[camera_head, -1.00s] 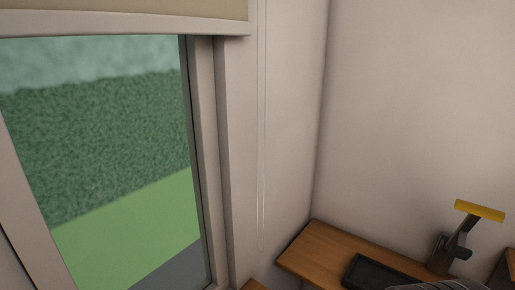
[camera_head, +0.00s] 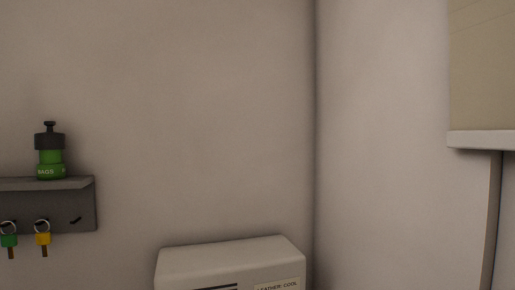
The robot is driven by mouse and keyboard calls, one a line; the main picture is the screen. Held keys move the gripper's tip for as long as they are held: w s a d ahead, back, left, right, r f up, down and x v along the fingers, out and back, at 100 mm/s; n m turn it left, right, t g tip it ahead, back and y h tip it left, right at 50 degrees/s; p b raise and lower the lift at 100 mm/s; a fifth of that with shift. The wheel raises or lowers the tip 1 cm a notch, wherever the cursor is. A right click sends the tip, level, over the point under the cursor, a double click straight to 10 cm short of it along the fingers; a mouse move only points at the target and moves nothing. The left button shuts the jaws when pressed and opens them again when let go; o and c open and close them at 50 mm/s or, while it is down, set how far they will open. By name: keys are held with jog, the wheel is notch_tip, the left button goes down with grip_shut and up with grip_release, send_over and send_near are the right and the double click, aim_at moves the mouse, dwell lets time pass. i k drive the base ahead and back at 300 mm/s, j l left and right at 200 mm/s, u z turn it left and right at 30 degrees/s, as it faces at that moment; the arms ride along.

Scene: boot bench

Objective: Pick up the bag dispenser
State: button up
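A green bottle-shaped dispenser (camera_head: 50,156) with a black top and the word "BAGS" on its base stands upright at the left of the head view. It rests on a grey wall shelf (camera_head: 40,185). Its whole front shows and nothing covers it. My gripper is not in view, so I cannot see where it is relative to the dispenser.
Below the shelf hang keys with a green tag (camera_head: 9,241) and a yellow tag (camera_head: 43,239); an empty hook is beside them. A pale box (camera_head: 231,262) with a label stands at the bottom middle. A window sill or frame edge (camera_head: 482,140) is at the right.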

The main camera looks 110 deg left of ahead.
aim_at(50, 166)
jog(key=u, duration=4.8)
